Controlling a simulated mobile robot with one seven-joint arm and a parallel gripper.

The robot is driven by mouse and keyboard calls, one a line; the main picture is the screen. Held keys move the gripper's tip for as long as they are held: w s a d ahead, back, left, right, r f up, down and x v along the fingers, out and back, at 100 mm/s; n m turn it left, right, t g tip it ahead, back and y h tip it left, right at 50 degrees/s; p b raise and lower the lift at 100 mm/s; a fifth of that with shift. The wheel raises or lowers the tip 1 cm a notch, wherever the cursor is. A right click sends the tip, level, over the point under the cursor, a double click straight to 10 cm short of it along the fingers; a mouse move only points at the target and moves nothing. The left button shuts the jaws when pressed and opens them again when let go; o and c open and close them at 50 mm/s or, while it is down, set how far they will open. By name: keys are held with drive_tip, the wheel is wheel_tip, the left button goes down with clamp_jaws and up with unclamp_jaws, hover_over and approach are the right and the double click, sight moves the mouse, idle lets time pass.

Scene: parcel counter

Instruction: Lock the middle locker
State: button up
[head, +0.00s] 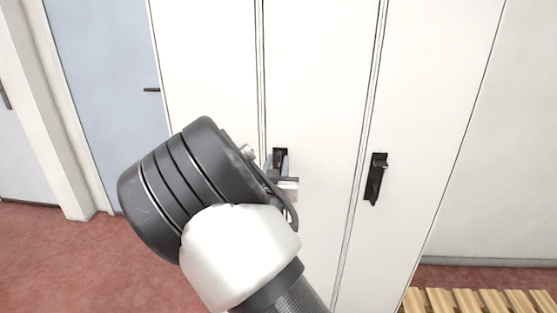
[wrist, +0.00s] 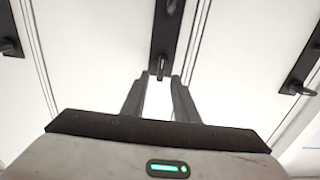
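The middle locker (head: 318,100) is a tall white door, and it looks closed. Its black latch plate (head: 280,153) is partly hidden behind my gripper (head: 288,184) in the head view. In the wrist view the latch plate (wrist: 167,35) runs down from the top edge, with a small dark lever (wrist: 160,68) sticking out at its lower end. My gripper (wrist: 160,77) is open, with its two fingers pointing at the door. The lever tip shows between the fingertips with a gap on both sides. Whether the fingers touch it, I cannot tell.
The right locker (head: 425,90) has its own black latch (head: 375,180). The left locker (head: 205,65) stands beside a blue door (head: 105,90) with a dark handle. A slatted wooden bench (head: 480,301) is at the lower right. Red floor (head: 60,265) is clear at left.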

sight(279, 158)
drive_tip(key=shift+w, duration=1.35)
clamp_jaws()
